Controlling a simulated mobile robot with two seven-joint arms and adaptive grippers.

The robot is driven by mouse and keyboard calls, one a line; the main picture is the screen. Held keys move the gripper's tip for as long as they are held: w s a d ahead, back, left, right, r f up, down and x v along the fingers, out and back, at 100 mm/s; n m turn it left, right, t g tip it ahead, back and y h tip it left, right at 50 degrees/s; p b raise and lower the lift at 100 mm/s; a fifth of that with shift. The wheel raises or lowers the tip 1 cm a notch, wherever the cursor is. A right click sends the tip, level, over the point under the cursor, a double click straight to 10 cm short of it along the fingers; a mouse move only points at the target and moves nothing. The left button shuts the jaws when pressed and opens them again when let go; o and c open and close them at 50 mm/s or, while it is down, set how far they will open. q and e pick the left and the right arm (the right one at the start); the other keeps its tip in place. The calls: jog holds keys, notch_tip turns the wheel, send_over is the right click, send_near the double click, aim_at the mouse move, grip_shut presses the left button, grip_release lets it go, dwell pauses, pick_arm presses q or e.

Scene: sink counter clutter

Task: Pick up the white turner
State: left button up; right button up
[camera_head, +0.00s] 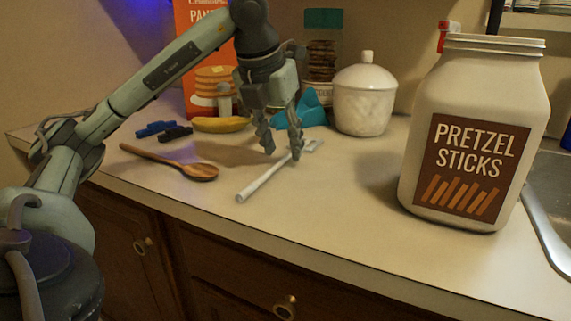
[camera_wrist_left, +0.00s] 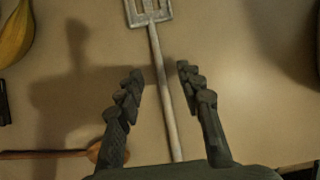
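The white turner (camera_head: 264,183) lies on the counter, its handle toward the front edge and its slotted head at the back right, partly behind my left gripper's finger. In the left wrist view the turner (camera_wrist_left: 161,75) runs between the two fingers, slotted head at the top. My left gripper (camera_head: 283,154) is open above the turner, pointing down, with one finger on each side of the handle. In the left wrist view the fingertips (camera_wrist_left: 160,71) are apart and hold nothing. Whether they touch the counter I cannot tell. My right gripper is not in view.
A wooden spoon (camera_head: 190,168) lies left of the turner. A banana (camera_head: 220,125), blue and black small items (camera_head: 157,129), a pancake box (camera_head: 203,100), a teal cloth-like item (camera_head: 312,115) and a white lidded jar (camera_head: 365,100) stand behind. A large pretzel jar (camera_head: 480,70) is at right, beside the sink (camera_head: 552,190).

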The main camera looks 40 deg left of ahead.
pick_arm(q)
jog(key=shift+w+f, duration=0.2)
jog(key=shift+f, duration=0.45)
grip_shut()
jog(key=shift+r, duration=0.15)
